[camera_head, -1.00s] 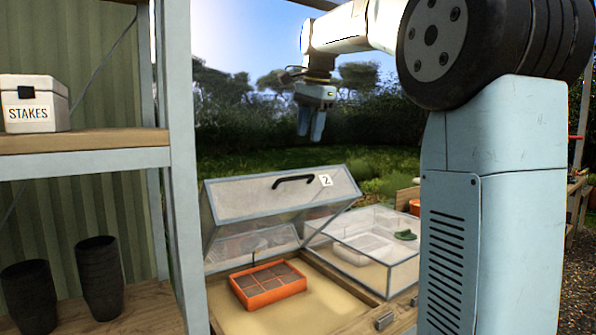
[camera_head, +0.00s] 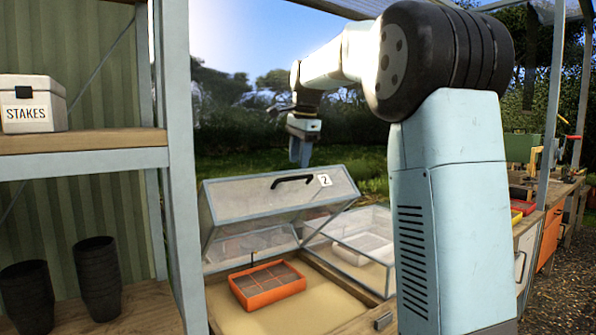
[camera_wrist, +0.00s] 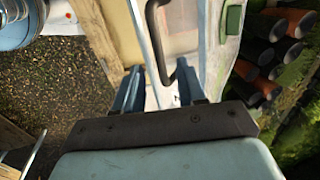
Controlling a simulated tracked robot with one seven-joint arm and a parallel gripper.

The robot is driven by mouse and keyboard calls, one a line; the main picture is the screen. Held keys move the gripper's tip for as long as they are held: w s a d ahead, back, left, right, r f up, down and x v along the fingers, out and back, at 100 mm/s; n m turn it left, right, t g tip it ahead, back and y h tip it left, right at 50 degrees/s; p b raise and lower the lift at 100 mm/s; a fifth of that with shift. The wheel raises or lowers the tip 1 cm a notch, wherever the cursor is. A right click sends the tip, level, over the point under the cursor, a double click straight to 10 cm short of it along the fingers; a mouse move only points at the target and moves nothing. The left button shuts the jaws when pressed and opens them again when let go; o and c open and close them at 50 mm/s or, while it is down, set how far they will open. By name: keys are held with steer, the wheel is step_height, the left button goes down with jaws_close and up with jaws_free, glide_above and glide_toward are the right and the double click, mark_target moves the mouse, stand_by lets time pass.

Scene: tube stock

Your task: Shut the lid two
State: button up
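Lid two (camera_head: 240,207) is a clear panel in a grey-blue frame, marked with a "2" tag, standing raised and tilted over the cold frame. Its black handle (camera_head: 291,179) is on the upper part of the panel. My gripper (camera_head: 300,158) hangs above the lid, close over the handle in the picture.
An orange tray (camera_head: 262,300) of dark cells sits on sand inside the open frame. A closed clear compartment (camera_head: 380,225) is to its right. A shelf post (camera_head: 180,150), a STAKES box (camera_head: 32,105) and black pots (camera_head: 98,280) stand at left.

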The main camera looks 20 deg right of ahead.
steer(key=shift+x, duration=2.15)
steer(key=shift+c, duration=0.5)
jaws_close()
steer(key=shift+d, duration=0.1)
